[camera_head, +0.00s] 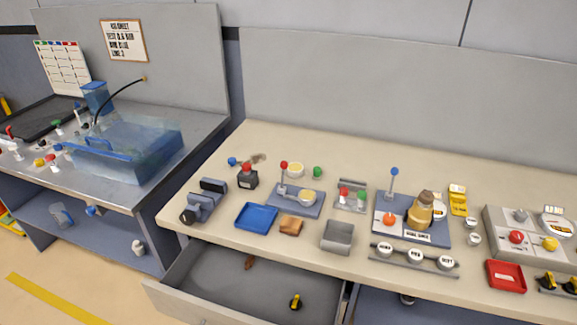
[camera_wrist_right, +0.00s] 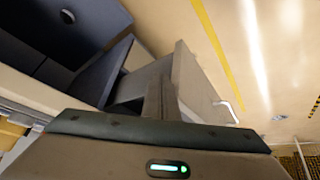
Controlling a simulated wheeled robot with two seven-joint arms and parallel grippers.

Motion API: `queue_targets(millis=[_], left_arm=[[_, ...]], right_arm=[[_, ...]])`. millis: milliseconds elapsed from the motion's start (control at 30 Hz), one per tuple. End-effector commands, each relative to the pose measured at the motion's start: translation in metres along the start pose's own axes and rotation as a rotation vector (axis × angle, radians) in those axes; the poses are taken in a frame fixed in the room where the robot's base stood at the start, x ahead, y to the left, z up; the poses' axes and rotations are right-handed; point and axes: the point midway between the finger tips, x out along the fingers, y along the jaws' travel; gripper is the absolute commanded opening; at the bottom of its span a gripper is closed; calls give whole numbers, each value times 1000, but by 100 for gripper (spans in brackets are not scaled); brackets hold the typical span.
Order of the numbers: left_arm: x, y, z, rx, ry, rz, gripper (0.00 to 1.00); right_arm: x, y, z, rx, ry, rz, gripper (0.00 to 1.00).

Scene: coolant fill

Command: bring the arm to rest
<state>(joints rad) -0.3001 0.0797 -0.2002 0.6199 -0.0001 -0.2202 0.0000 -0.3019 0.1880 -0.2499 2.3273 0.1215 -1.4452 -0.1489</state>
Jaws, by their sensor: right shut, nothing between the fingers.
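My right gripper (camera_wrist_right: 158,88) shows only in the right wrist view, above its dark palm bar. Its fingers are together with nothing between them. Beyond the fingers is a drawer front (camera_wrist_right: 198,85) with a pale handle (camera_wrist_right: 228,108); I cannot tell whether they touch it. Neither arm shows in the head view, and my left gripper is in no view.
A drawer (camera_head: 215,285) stands open below the workbench (camera_head: 300,142), holding a brown item (camera_head: 249,262) and a yellow-black knob (camera_head: 296,302). A clear blue tank (camera_head: 130,150) stands left.

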Motion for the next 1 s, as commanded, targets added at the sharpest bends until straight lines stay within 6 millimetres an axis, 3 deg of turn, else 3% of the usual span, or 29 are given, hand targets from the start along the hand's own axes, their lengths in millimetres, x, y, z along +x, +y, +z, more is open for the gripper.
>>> queue_targets(millis=[33, 200, 633, 1000], left_arm=[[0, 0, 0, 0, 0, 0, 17], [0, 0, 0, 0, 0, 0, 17], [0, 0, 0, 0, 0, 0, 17], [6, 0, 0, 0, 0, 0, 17]], right_arm=[[-6, -3, 18, 36, -29, 5, 0], [-23, -4, 59, 130, -102, 33, 0], [-62, -7, 133, 293, -242, 98, 0], [2, -7, 155, 293, -265, 91, 0]])
